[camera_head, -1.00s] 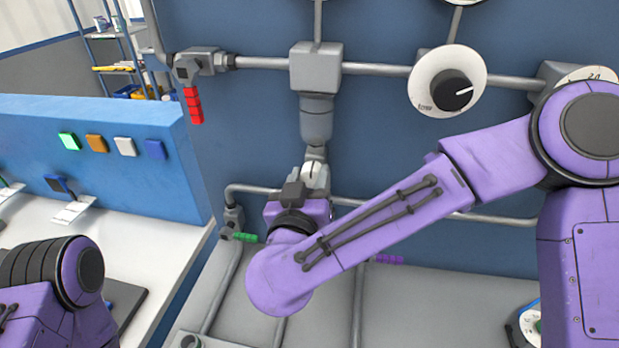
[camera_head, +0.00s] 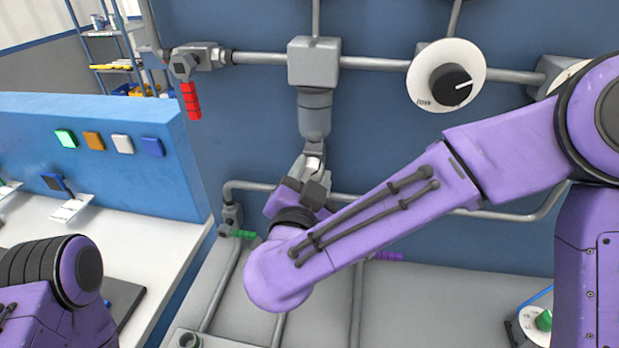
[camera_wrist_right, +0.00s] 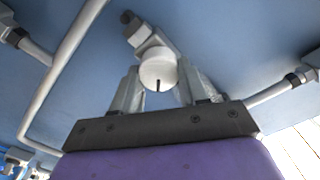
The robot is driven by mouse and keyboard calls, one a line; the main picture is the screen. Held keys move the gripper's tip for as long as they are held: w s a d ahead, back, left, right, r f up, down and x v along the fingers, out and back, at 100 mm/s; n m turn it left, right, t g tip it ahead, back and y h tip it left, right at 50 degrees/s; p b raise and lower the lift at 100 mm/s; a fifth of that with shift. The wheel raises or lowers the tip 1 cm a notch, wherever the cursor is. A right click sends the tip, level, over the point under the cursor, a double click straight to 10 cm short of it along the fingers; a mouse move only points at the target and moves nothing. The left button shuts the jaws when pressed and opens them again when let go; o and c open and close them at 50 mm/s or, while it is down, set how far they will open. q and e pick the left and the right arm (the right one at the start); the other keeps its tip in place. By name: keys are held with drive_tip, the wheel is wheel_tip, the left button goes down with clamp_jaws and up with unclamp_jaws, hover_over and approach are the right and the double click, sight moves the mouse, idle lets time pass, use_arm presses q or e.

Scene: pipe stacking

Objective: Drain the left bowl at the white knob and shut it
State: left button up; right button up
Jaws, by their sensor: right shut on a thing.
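The left bowl (camera_head: 314,118) is a grey cylinder hanging under a grey square block on the upper pipe. The white knob (camera_wrist_right: 158,68) is round with a dark slot mark and shows between my right gripper's fingers in the right wrist view. In the head view my right gripper (camera_head: 313,163) reaches up under the bowl, its body tilted, and mostly hides the knob. It is shut on the white knob. My left arm shows only at the lower left; its gripper is out of view.
A white gauge dial with a black hub (camera_head: 447,78) is on the wall to the right. A red-handled valve (camera_head: 191,98) hangs at the left, and green (camera_head: 243,234) and purple (camera_head: 388,256) handles sit low. A blue panel with several buttons (camera_head: 123,144) stands at the left.

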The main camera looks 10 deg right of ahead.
drive_tip(key=m, duration=0.1)
drive_tip(key=m+b, duration=0.1)
drive_tip(key=m, duration=0.1)
drive_tip(key=m+b, duration=0.1)
drive_tip(key=shift+f, duration=0.25)
drive_tip(key=shift+d+m+b, duration=0.1)
drive_tip(key=shift+m+b, duration=1.35)
drive_tip(key=shift+m, duration=0.75)
drive_tip(key=shift+r, duration=0.1)
drive_tip(key=o, duration=1.1)
drive_tip(key=shift+c, duration=0.2)
drive_tip(key=shift+s, duration=0.15)
drive_tip(key=b+v, duration=0.2)
drive_tip(key=v, duration=0.8)
drive_tip(key=shift+s, duration=0.15)
